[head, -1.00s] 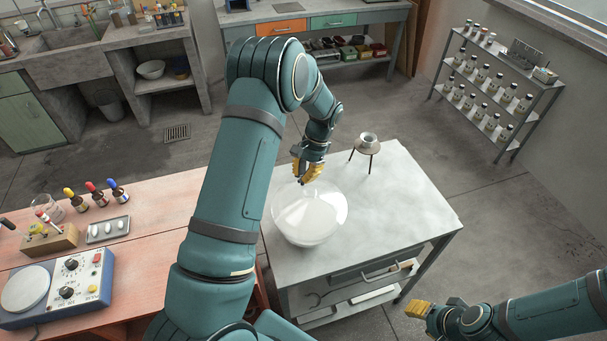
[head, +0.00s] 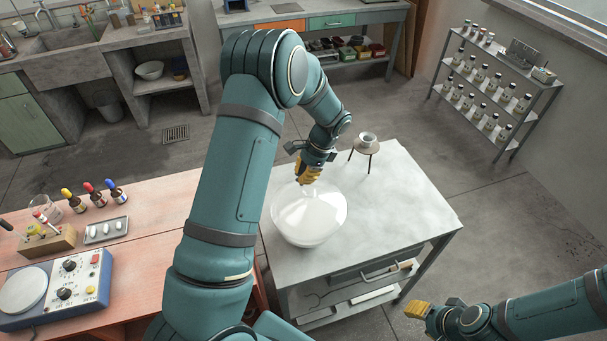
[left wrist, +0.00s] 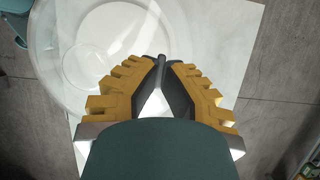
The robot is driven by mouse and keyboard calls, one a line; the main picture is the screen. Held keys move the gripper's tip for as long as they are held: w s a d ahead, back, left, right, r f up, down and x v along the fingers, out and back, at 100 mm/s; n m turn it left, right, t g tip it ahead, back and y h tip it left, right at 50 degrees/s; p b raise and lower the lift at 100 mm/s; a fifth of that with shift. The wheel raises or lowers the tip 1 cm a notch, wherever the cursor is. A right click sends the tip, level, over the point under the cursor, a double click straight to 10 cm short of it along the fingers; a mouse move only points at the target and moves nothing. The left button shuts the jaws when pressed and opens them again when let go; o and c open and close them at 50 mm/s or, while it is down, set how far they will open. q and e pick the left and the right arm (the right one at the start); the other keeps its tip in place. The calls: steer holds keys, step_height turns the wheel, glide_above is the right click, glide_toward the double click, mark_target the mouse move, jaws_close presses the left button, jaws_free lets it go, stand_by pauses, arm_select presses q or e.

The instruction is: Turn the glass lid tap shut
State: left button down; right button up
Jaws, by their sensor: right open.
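A clear round glass vessel with a domed glass lid (head: 322,222) stands on the pale top of a small grey bench. A pale round plate shows through the glass. The glass also shows at the upper left of the left wrist view (left wrist: 62,30). My left gripper (head: 304,182) points down at the far side of the glass. In the left wrist view its dark fingertips (left wrist: 161,62) meet over the glass, and I see nothing clearly between them. I cannot make out the tap. My right gripper (head: 416,310) is open and empty, off the bench's front right.
The bench top (head: 411,203) is clear to the right. An orange table (head: 145,212) with dropper bottles and a dial box (head: 68,285) stands at the left.

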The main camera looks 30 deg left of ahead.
arm_select(q)
steer(key=c, duration=1.1)
jaws_free()
steer(key=v, duration=1.2)
steer(key=shift+f, duration=0.1)
